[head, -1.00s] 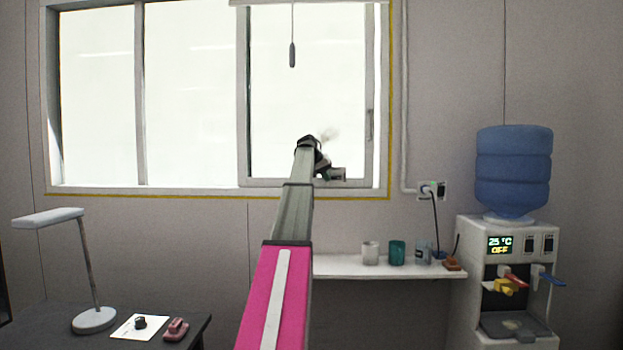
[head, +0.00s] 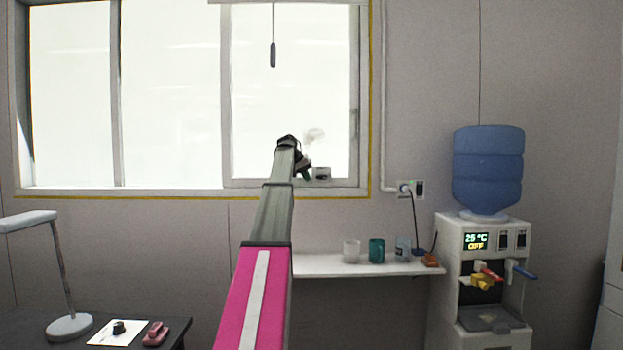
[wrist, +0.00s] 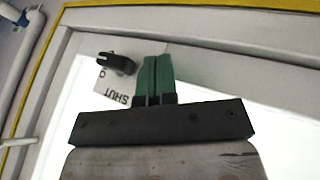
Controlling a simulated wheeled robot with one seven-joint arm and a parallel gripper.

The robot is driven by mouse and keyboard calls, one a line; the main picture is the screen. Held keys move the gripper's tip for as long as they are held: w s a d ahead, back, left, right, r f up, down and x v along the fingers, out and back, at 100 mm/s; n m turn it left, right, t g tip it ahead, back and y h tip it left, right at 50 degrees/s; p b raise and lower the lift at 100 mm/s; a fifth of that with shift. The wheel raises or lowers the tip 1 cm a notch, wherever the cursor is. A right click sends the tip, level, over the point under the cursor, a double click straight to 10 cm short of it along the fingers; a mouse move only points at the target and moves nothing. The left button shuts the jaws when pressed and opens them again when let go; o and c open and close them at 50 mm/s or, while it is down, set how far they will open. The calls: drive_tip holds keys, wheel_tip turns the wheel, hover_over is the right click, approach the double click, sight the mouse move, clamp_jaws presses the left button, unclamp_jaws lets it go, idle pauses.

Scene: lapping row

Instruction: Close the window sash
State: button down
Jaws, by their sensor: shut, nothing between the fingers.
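The window sash (head: 226,100) is the white-framed right-hand pane of the wide window; bright glass fills it. A slim vertical handle (head: 354,122) shows on its right stile. My gripper (wrist: 156,58) is shut and empty, its green fingers together over the lower part of the sash. In the wrist view, a black latch-like piece (wrist: 117,62) is just left of the fingertips, beside a pale label (wrist: 118,92) reading SHUT upside down. In the head view my arm hides part of the lower rail and the fingertips are unclear. I cannot tell how wide any gap is.
A pull cord (head: 272,52) hangs before the pane. Below right, a shelf (head: 330,266) bears several cups, near a wall socket (head: 410,188). A water cooler (head: 487,235) stands at right. A lamp (head: 68,325) stands on a dark desk at lower left.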

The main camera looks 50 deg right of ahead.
drive_tip(key=w+v, duration=0.1)
drive_tip(key=v, duration=0.9)
drive_tip(key=shift+a, duration=0.55)
drive_tip(key=shift+w, duration=0.1)
